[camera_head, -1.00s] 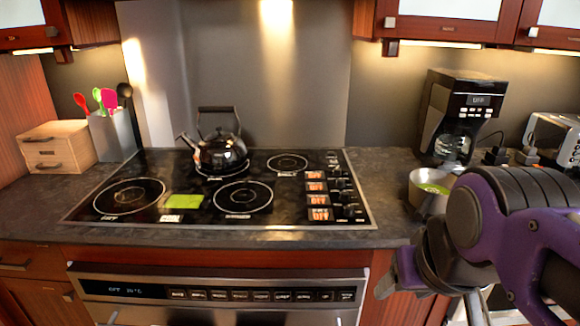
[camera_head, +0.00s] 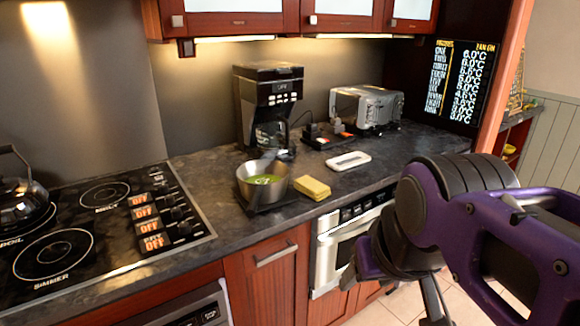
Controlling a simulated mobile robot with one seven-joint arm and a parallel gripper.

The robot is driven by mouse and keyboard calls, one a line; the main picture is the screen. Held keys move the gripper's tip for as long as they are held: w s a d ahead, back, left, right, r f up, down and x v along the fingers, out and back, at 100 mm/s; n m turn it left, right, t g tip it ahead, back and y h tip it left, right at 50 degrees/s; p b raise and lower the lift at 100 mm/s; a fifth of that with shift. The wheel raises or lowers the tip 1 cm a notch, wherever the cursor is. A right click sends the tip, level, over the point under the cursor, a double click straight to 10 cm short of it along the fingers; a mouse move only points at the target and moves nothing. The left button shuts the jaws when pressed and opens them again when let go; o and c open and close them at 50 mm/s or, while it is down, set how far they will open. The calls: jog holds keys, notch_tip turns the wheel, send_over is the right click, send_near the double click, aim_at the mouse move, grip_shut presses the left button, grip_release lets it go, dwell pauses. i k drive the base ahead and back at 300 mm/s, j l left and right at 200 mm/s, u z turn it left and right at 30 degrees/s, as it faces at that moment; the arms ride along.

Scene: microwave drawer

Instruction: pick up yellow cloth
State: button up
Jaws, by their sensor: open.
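The yellow cloth (camera_head: 312,188) is a small folded yellow block on the dark counter, near its front edge. It lies just right of a steel pot (camera_head: 262,182) and above the built-in oven drawer front. My gripper (camera_head: 368,262) is the purple and dark end of my arm at the lower right, in front of the cabinets. It is below and to the right of the cloth in the picture, apart from it and empty. Its fingertips are hard to make out behind the arm.
A coffee maker (camera_head: 267,105) and a toaster (camera_head: 367,107) stand at the back of the counter. A white flat item (camera_head: 348,161) lies behind the cloth. The stove (camera_head: 105,215) with a kettle (camera_head: 20,200) is at left. Counter right of the cloth is clear.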

aim_at(314, 190)
jog(key=u, duration=1.6)
jog(key=z, duration=1.6)
jog(key=i+l+u, duration=0.55)
jog(key=l, duration=0.35)
jog(key=i, duration=0.1)
